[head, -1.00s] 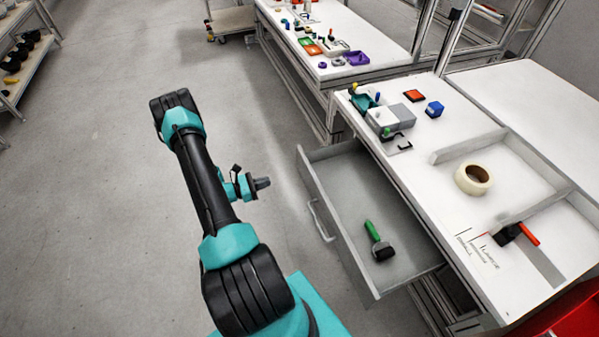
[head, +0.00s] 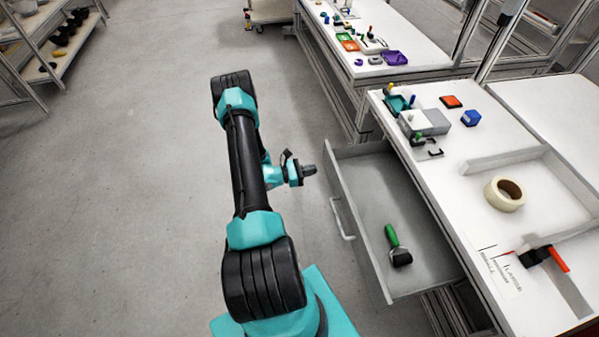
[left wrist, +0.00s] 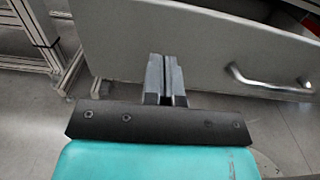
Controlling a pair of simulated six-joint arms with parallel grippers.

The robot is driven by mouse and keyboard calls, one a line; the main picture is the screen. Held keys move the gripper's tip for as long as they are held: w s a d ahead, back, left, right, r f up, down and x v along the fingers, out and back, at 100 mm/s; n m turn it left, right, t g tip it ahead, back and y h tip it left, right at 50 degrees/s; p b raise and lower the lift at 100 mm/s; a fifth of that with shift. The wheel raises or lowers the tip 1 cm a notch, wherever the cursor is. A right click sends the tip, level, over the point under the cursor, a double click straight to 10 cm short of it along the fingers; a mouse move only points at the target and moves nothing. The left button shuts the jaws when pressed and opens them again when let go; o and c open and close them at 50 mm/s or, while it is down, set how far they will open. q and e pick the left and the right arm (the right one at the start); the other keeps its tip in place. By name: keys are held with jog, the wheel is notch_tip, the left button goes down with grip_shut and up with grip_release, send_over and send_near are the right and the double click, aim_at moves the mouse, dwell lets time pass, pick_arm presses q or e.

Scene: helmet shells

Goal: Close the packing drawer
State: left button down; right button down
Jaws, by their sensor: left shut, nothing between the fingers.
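The packing drawer (head: 361,236) is grey and pulled open from under the white workbench on the right of the head view. It holds a roller with a green handle (head: 391,236). Its silver handle (head: 341,219) is on the front panel, and also shows at the right of the left wrist view (left wrist: 268,85). My left gripper (head: 309,170) is shut and empty, just left of the drawer front near its far end. In the left wrist view the closed fingers (left wrist: 165,65) point at the drawer's front panel (left wrist: 205,40), left of the handle. Contact cannot be told. My right gripper is not in view.
Another bench (head: 400,70) stands behind. The floor left of my arm is clear. A shelf rack (head: 50,50) stands far left.

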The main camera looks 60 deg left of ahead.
aim_at(331, 166)
pick_arm(q)
jog(key=x, duration=0.5)
jog(key=shift+w+d, duration=0.1)
jog(key=shift+w, duration=0.1)
